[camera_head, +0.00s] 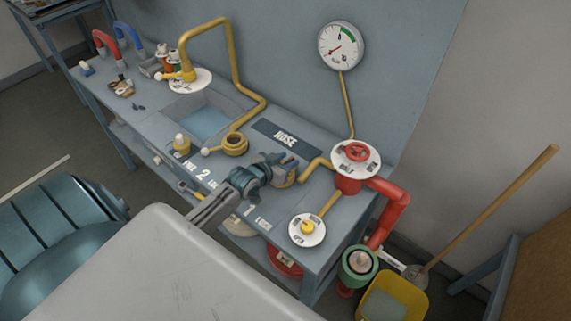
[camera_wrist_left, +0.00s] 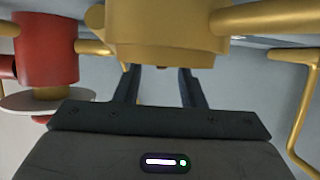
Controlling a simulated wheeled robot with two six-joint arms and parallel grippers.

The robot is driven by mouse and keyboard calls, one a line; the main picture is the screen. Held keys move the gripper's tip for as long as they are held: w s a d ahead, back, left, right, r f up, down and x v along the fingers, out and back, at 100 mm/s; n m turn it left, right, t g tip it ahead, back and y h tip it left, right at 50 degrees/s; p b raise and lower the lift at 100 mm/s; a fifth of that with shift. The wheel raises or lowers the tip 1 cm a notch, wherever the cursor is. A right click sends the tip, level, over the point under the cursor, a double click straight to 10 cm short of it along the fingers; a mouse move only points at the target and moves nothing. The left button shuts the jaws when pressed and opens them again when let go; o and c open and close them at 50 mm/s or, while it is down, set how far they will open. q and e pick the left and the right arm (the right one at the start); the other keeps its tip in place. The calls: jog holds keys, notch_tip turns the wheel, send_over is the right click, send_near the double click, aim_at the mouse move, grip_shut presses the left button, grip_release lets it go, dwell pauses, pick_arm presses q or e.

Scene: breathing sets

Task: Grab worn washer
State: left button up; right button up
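My left gripper (camera_head: 283,172) reaches over the bench to a gold pipe fitting beside the HOSE label. In the left wrist view its fingers (camera_wrist_left: 158,82) are apart, with nothing visible gripped between them. A broad gold fitting (camera_wrist_left: 165,30) fills the top of that view, just ahead of the fingertips; contact cannot be judged. I cannot make out the worn washer for certain in either view; it may be hidden in or behind the fitting. My right gripper is not in view.
A red valve (camera_head: 357,160) with a white dial and a red pipe (camera_head: 390,210) stand right of the gripper. A gold ring fitting (camera_head: 235,144) lies left of it. A pressure gauge (camera_head: 341,46) hangs on the wall. A yellow bucket (camera_head: 395,298) stands at the bench's right end.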

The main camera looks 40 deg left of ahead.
aim_at(290, 159)
pick_arm(q)
jog(key=shift+p+x, duration=0.55)
jog(key=shift+x, duration=1.75)
jog(key=shift+s, duration=0.1)
grip_shut()
